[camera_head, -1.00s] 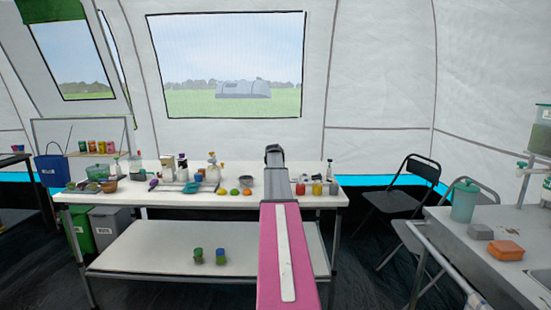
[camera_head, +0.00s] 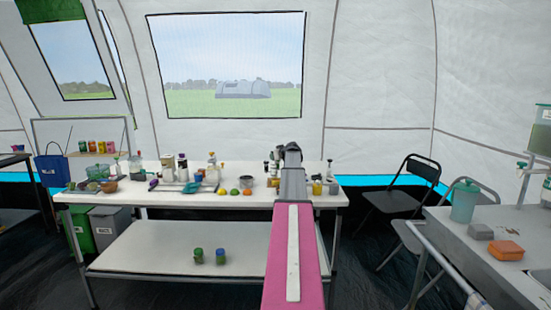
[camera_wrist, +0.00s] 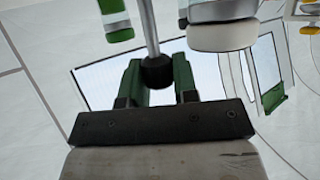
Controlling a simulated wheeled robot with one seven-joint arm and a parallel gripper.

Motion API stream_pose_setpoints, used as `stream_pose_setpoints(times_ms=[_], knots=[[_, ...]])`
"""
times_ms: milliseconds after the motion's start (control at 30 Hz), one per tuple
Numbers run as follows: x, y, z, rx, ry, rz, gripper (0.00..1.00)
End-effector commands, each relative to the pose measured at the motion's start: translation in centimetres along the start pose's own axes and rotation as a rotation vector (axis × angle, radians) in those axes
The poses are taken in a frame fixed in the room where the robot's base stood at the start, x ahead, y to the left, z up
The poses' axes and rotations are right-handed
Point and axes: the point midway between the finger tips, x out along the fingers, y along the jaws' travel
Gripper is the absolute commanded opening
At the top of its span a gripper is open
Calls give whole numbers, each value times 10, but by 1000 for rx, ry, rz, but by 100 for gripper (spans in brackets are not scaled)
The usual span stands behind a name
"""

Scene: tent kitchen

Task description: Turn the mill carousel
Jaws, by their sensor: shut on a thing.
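In the wrist view the green fingers of my gripper (camera_wrist: 157,92) stand on either side of a dark round knob (camera_wrist: 158,73) on a grey rod, shut on it. Around the rod hang parts of the mill carousel: a green and white mill (camera_wrist: 114,19) and a wide white piece (camera_wrist: 222,36). In the head view the mill carousel (camera_head: 271,167) shows partly at the left of my arm, on the long white table. My arm hides the rest of it, and my fingertips are hidden there.
The white table (camera_head: 130,197) also bears bottles, bowls, a tray and fruit such as an orange (camera_head: 247,191). A yellow jar (camera_head: 317,188) stands close at the right of my arm. Folding chairs (camera_head: 403,190) and a side table (camera_head: 450,235) stand at the right.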

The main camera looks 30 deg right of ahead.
Motion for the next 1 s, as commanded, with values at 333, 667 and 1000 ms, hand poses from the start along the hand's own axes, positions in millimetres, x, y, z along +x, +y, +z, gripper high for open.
stream_pose_setpoints(times_ms=[333, 667, 1000], knots=[[0, 1, 1, -68, -3, -161, 4], [0, 0, 2, -85, -4, -201, 4], [0, 0, 2, -85, -5, -201, 40]])
